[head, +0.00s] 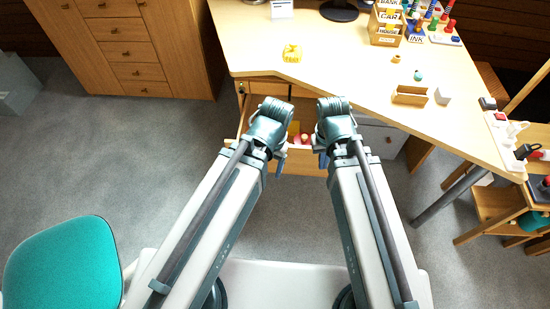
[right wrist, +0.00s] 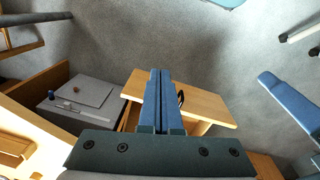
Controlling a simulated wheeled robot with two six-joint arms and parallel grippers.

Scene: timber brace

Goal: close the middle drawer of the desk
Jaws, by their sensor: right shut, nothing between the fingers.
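A wooden desk drawer (head: 305,163) stands pulled out under the desk (head: 340,75), with red and pink items inside. Another drawer front (head: 268,88) shows above it, below the desktop. In the right wrist view the open drawer's wooden front (right wrist: 205,103) has a dark handle (right wrist: 181,98). My right gripper (head: 322,160) is at the drawer's right part; its blue fingers (right wrist: 164,95) are together and empty, in front of the panel in that view. I cannot tell if they touch it. My left gripper (head: 281,163) is at the drawer's left part; its jaws are unclear.
A grey cabinet unit (head: 383,135) stands right of the drawer under the desk. A wooden chest (head: 130,45) is at the back left. A teal chair (head: 65,265) is at the lower left. Grey floor (head: 130,150) is open on the left. A power strip (head: 508,140) sits at the desk's right edge.

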